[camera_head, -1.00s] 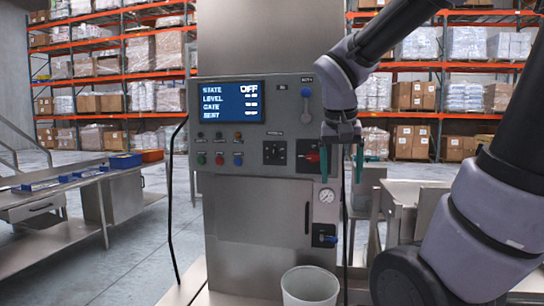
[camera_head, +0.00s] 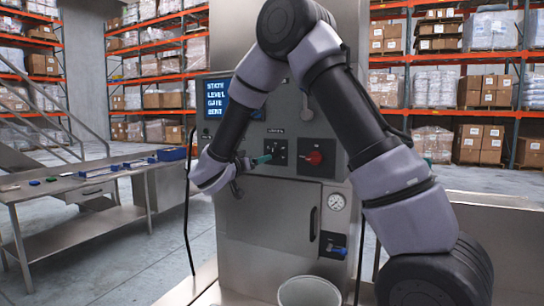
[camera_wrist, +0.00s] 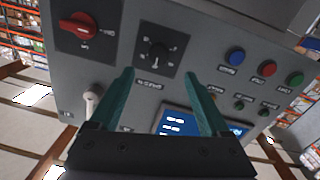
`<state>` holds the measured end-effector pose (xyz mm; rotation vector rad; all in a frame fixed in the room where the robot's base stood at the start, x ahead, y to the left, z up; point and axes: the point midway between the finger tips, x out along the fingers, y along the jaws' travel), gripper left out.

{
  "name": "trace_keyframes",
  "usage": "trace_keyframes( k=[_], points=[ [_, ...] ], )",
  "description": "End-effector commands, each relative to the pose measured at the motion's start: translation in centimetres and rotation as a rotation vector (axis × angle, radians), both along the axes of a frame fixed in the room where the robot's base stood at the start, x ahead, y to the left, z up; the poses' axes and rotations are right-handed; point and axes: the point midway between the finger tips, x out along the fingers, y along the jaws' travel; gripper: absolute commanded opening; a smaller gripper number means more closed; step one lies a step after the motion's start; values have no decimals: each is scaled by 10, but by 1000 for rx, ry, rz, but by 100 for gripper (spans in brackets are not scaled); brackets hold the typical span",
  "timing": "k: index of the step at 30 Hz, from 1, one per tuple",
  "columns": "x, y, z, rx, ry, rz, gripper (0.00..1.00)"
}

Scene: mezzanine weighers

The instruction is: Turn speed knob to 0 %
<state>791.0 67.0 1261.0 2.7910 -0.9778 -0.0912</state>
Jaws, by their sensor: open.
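The black speed knob (camera_wrist: 157,50) sits on a dark square plate on the grey control panel. In the wrist view it appears upside down, with its label below it. In the head view the knob's plate (camera_head: 280,150) lies just right of my gripper's tip. My gripper (camera_wrist: 160,74) is open, its two green fingers apart and nothing between them. The knob shows beyond and between the fingertips, with no visible contact. In the head view my gripper (camera_head: 260,160) comes in from the left, partly hidden by its own links. The knob's exact setting is too small to read.
A red rotary switch (camera_wrist: 80,25) is beside the speed knob. Blue, red and green buttons (camera_wrist: 266,68) and a display (camera_wrist: 178,122) share the panel. A white bucket (camera_head: 308,292) stands below. A metal table (camera_head: 90,185) is at left, with open floor between.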

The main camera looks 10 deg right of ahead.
Motion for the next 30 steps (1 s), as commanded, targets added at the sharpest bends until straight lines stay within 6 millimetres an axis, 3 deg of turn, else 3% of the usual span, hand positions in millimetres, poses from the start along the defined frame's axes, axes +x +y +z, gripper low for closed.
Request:
trace_keyframes(
  k=[15, 29, 30],
  points=[
    [68, -57, 0, 0, 3, -5, 80],
    [78, -65, 1, -1, 4, -4, 80],
    [78, -65, 1, -1, 4, -4, 65]
  ],
)
